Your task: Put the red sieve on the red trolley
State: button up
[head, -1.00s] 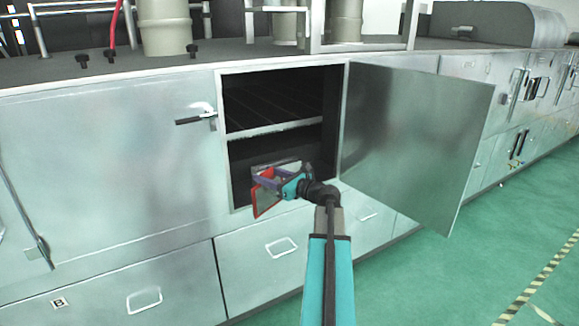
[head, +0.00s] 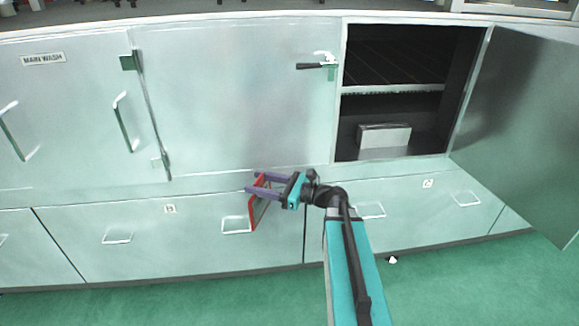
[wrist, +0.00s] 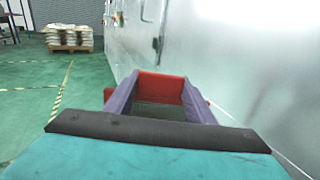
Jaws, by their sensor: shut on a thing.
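The red sieve (head: 257,206) is a red-framed piece with a greyish mesh. It is held tilted, nearly upright, in front of the closed cabinet fronts in the head view. My gripper (head: 262,187), with purple fingers and a teal body, is shut on the sieve. In the wrist view the red frame (wrist: 160,86) shows between and beyond the purple fingers. The red trolley is not seen in any view.
An open cabinet with a swung-out door (head: 522,135) is at the right; a pale box (head: 384,137) sits on its lower shelf. Closed drawers (head: 130,240) run below. In the wrist view, the green floor (wrist: 40,108) is clear at left, with a loaded pallet (wrist: 69,38) beyond.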

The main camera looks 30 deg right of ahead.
jog(key=s+a+f+n+g+y, duration=0.1)
jog(key=s+a+g+y, duration=0.1)
jog(key=a, duration=0.7)
jog(key=shift+s+f+n, duration=0.15)
jog(key=shift+f+n, duration=0.15)
jog(key=shift+n, duration=0.1)
